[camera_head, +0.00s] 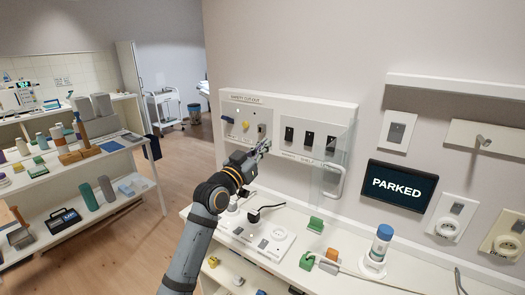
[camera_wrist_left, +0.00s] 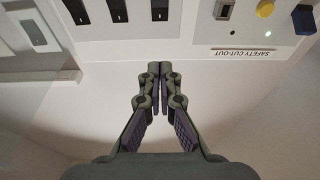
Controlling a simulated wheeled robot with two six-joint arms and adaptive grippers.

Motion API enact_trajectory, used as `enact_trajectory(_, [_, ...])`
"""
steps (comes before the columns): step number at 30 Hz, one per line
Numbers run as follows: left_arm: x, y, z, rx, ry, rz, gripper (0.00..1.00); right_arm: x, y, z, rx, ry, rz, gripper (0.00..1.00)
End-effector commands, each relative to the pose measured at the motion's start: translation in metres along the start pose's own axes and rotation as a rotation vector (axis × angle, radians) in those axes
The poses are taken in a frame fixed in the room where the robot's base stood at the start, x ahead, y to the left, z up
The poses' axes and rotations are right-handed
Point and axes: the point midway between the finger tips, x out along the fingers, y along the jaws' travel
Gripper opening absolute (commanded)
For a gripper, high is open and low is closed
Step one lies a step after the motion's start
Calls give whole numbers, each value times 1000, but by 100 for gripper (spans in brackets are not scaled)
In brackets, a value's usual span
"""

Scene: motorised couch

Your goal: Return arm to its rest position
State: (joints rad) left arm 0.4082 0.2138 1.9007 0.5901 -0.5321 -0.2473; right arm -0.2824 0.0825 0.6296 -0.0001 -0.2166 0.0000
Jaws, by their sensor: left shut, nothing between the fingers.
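My left arm (camera_head: 190,250) reaches up from the bottom of the head view toward the wall panel. My left gripper (camera_head: 262,148) is in front of the safety cut-out panel (camera_head: 240,100), near its lower edge. In the left wrist view the gripper (camera_wrist_left: 161,72) has its fingertips together with nothing between them. Pale panel and wall surface lies beyond the tips; I cannot tell whether they touch it. My right gripper is not in view.
The panel carries a yellow button (camera_head: 245,126), a blue knob (camera_head: 227,119) and several black switches (camera_head: 309,140). A screen (camera_head: 402,186) reads PARKED. Shelves (camera_head: 70,165) stand left; floor shows between.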

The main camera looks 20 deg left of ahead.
Motion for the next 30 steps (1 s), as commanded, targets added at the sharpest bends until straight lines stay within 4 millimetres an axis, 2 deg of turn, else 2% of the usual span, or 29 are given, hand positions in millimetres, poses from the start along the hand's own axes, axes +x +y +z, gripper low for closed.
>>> enact_trajectory(4, [-4, 0, -1, 0, -1, 0, 0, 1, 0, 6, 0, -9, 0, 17])
enact_trajectory(10, [-4, 0, -1, 0, -1, 0, 0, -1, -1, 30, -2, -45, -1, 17])
enact_trajectory(15, [-4, 0, -1, 0, -2, 0, 0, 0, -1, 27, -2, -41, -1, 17])
enact_trajectory(17, [-7, 2, 6, 0, -19, 1, 0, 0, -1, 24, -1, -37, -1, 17])
enact_trajectory(20, [-23, 10, 44, 3, -123, 4, 0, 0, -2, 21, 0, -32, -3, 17])
enact_trajectory(23, [-62, 23, 110, 8, -322, 2, 0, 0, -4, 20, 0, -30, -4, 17])
enact_trajectory(24, [-84, 28, 139, 10, -416, -3, 0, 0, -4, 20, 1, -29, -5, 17])
enact_trajectory(26, [-121, 36, 178, 11, -558, -15, 0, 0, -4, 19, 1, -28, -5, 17])
enact_trajectory(27, [-147, 40, 201, 11, -651, -25, 0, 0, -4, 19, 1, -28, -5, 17])
enact_trajectory(30, [-211, 47, 243, 9, -857, -59, 0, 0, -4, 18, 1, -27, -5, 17])
